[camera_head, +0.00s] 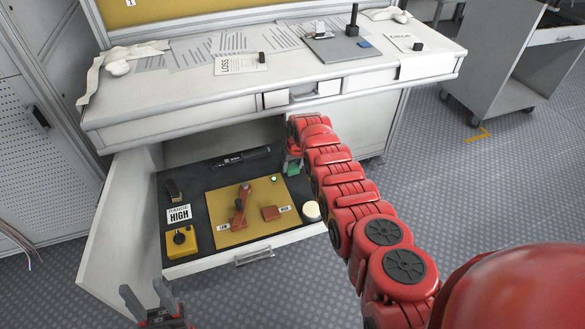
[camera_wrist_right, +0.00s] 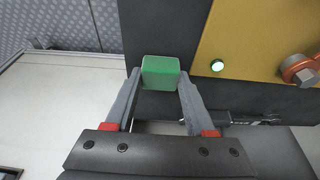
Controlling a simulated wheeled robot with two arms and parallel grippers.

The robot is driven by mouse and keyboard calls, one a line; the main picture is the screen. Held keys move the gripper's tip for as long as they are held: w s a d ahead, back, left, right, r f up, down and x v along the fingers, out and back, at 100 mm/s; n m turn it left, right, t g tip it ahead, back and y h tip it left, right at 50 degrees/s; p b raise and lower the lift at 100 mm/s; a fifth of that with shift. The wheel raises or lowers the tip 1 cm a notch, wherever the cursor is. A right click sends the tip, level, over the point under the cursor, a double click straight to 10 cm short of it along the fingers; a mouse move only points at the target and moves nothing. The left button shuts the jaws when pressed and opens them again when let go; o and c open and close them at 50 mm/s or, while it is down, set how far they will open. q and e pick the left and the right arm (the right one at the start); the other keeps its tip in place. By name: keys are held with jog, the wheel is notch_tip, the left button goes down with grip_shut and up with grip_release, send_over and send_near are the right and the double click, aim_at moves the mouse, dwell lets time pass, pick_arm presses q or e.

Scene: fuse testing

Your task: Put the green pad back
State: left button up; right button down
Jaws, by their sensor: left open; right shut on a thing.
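The green pad (camera_head: 293,169) is a small green block at the right side of the open drawer (camera_head: 318,229). My right gripper (camera_head: 293,158) is shut on it; in the right wrist view the pad (camera_wrist_right: 161,70) sits between the two grey fingertips (camera_wrist_right: 160,84). The pad is over or on the dark drawer floor; I cannot tell if it touches. My left gripper (camera_head: 152,302) is open and empty in front of the drawer, at the bottom left of the head view.
The drawer holds a yellow board (camera_head: 262,193) with a red lever (camera_head: 240,205) and a lit green lamp (camera_head: 274,180), a yellow button box (camera_head: 181,241), a HIGH sign (camera_head: 179,213) and a round white piece (camera_head: 311,211). The workbench (camera_head: 180,100) stands above.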

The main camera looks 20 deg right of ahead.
jog(key=shift+f, duration=0.15)
jog(key=shift+c, duration=1.2)
grip_release()
jog(key=shift+r, duration=0.2)
